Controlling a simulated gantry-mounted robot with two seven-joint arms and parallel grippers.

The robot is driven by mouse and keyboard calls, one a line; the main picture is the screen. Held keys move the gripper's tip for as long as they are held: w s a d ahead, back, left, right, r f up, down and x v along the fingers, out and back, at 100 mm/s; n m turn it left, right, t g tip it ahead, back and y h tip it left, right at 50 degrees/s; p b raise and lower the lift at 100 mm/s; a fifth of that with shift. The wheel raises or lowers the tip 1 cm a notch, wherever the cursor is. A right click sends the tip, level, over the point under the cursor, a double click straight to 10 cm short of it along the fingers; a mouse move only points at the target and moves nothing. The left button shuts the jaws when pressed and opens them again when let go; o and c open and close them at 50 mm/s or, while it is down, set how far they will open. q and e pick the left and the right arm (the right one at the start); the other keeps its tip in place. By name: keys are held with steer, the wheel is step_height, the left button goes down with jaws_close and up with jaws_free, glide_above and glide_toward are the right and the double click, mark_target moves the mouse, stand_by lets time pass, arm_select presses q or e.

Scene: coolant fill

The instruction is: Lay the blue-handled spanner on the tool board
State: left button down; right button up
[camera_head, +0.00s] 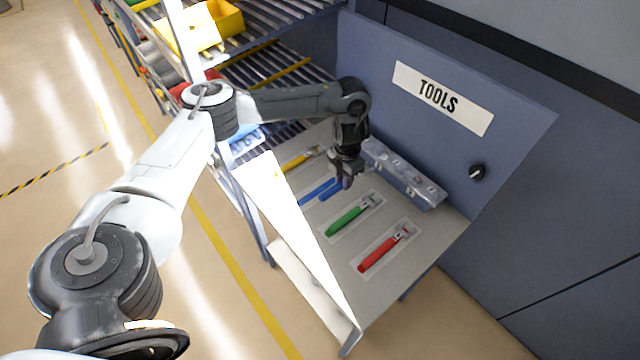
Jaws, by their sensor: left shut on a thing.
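The blue-handled spanner (331,190) is at the tool board (386,287), between the yellow-handled and green-handled spanners. My left gripper (347,181) points down over it and is shut on it near its head end, which the gripper hides. A second blue strip (313,193) shows just left of the handle, on or close to the board. I cannot tell whether the held spanner touches the board. My right gripper is not in view.
A green-handled spanner (347,221), a red-handled spanner (379,254) and a yellow-handled spanner (296,162) lie on the board. A grey box-like fixture (405,175) stands behind, before the upright panel labelled TOOLS (520,118). A roller rack with a yellow bin (228,18) is at top left.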

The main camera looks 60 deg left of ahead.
mark_target(323, 187)
arm_select(q)
steer(key=a+f, duration=0.1)
steer(key=a+f+b, duration=0.1)
steer(key=s+a, duration=0.1)
steer(key=a, duration=0.1)
steer(key=shift+s+f, duration=0.1)
steer(key=shift+f, duration=0.3)
steer(key=a, duration=0.1)
steer(key=a+f, duration=0.1)
steer(key=a, duration=0.1)
steer(key=shift+s+a+f, duration=0.15)
steer(key=shift+s+f, duration=0.1)
steer(key=shift+s, duration=0.1)
steer(key=shift+s+a+f, duration=0.1)
steer(key=shift+a+f, duration=0.2)
steer(key=shift+a, duration=0.05)
steer(key=shift+f, duration=1.95)
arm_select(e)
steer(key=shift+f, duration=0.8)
arm_select(q)
steer(key=shift+f, duration=0.1)
steer(key=shift+f, duration=0.1)
steer(key=c, duration=1)
jaws_free()
steer(key=shift+o, duration=0.2)
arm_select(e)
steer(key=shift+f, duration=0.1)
